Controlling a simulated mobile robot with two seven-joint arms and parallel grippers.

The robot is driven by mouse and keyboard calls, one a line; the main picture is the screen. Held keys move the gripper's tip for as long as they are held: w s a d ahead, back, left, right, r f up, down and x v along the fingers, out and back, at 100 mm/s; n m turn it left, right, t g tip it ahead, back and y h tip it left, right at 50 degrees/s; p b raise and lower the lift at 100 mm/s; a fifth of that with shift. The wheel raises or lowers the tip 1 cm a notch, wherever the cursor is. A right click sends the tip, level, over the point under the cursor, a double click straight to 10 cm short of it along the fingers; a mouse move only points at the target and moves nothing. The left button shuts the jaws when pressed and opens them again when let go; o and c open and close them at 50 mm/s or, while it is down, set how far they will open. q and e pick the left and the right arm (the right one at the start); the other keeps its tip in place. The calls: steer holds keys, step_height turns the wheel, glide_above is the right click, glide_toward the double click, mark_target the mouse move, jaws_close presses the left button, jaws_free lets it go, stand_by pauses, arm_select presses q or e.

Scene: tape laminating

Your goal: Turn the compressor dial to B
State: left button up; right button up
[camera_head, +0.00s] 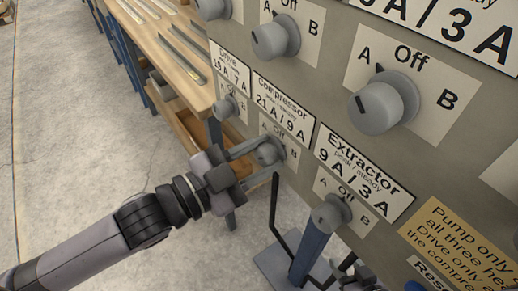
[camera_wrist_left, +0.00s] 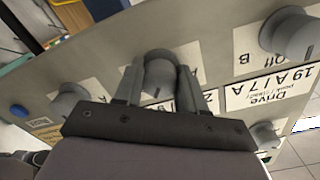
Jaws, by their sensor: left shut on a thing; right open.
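The grey compressor dial (camera_head: 268,151) sits on the panel under the label "Compressor 21A/9A". Its plate has marks for A, Off and B, partly hidden by my gripper. My left gripper (camera_head: 254,152) comes in from the left and is shut on this dial, one finger on each side. In the left wrist view the dial (camera_wrist_left: 158,74) stands between the two fingers, with a dark pointer mark on its face. Which letter it points to cannot be told. My right gripper (camera_head: 358,277) shows only in part at the bottom edge and is open, away from this dial.
The drive dial (camera_head: 228,107) and extractor dial (camera_head: 332,213) sit close on either side. Larger dials (camera_head: 380,104) are above. A wooden workbench (camera_head: 175,50) with metal bars stands behind at left. A blue post (camera_head: 309,250) stands below the extractor dial. Open floor lies left.

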arm_select(q)
steer(key=shift+f+m, duration=0.1)
steer(key=shift+m, duration=0.4)
steer(key=o, duration=0.8)
steer(key=shift+c, duration=0.2)
steer(key=o, duration=0.3)
steer(key=shift+w+d, duration=0.1)
steer(key=v, duration=0.7)
steer(key=shift+b, duration=0.3)
